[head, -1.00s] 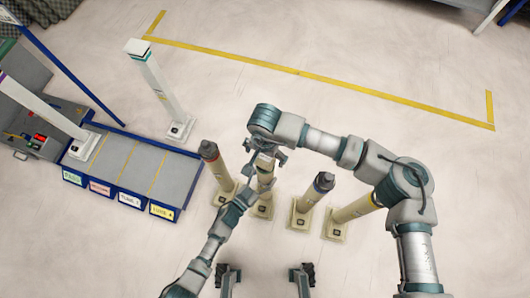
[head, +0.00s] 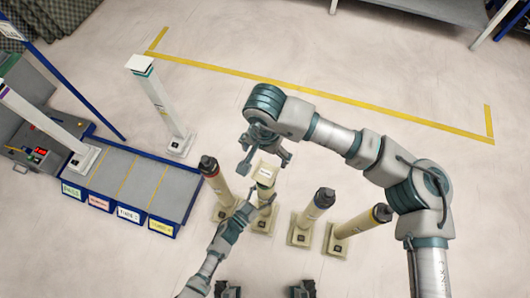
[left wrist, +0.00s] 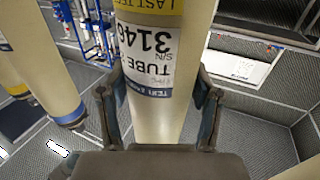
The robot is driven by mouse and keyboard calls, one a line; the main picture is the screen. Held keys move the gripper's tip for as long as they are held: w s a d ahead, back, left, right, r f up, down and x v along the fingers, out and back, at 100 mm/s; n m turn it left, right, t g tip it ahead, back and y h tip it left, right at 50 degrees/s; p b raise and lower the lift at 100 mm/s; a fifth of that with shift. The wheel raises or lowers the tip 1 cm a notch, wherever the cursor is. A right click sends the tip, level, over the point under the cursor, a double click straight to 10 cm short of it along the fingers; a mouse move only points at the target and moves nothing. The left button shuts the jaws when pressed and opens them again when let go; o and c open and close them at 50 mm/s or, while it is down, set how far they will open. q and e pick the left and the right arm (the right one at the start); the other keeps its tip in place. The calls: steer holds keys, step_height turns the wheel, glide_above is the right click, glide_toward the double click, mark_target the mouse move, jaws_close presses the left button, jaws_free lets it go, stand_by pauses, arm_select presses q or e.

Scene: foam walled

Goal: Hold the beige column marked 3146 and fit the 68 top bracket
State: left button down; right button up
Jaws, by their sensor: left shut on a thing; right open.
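The beige column marked 3146 (left wrist: 150,50) passes between the fingers of my left gripper (left wrist: 160,105) in the left wrist view, its label upside down there. In the head view this column (head: 261,222) stands on its square foot, and my left gripper (head: 264,203) is shut on its upper part. A pale square piece (head: 266,174), which looks like the top bracket, sits on the column's top; I cannot read a 68 on it. My right gripper (head: 266,158) is open and empty just beyond and above that piece, apparently apart from it.
Beige columns with dark tops stand left (head: 220,190) and right (head: 315,212) of the held one, with another tilted column (head: 360,224) farther right. A blue-edged rack (head: 180,200) with a white post (head: 160,100) behind it is at left. The floor beyond is clear.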

arm_select(q)
steer(key=shift+c, duration=0.6)
jaws_free()
